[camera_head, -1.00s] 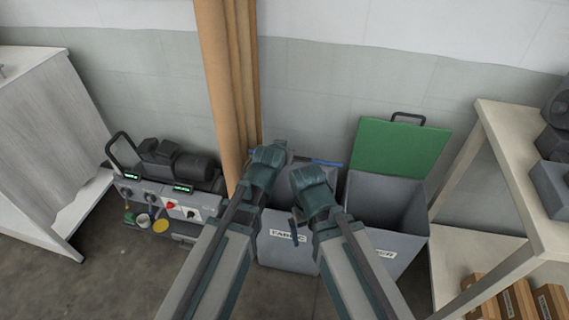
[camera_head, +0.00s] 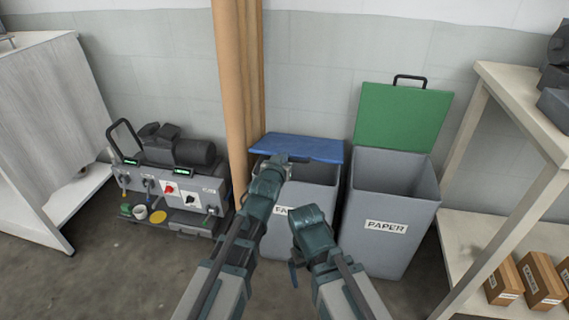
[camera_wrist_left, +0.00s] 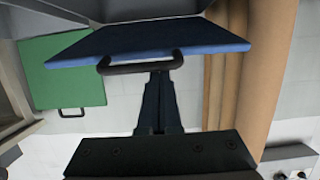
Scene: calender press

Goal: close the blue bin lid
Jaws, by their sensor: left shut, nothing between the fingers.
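The blue lid (camera_head: 315,149) belongs to the grey bin with a partly covered label (camera_head: 318,205), left of the paper bin. It slants over the bin's back edge, and the dark opening shows below it, so it is not shut. In the left wrist view the lid (camera_wrist_left: 150,40) has a dark handle (camera_wrist_left: 140,66) at its edge. My left gripper (camera_head: 286,160) is shut and empty, in front of the lid. In the left wrist view its fingers (camera_wrist_left: 158,88) are close to the handle; contact is unclear. My right gripper (camera_head: 293,272) hangs in front of the bin; its jaws are unclear.
The paper bin (camera_head: 386,226) stands at right with its green lid (camera_head: 402,117) open. Brown rolls (camera_head: 235,90) stand left of the blue-lidded bin. A machine (camera_head: 170,185) is farther left. A shelf (camera_head: 490,235) with boxes is at right.

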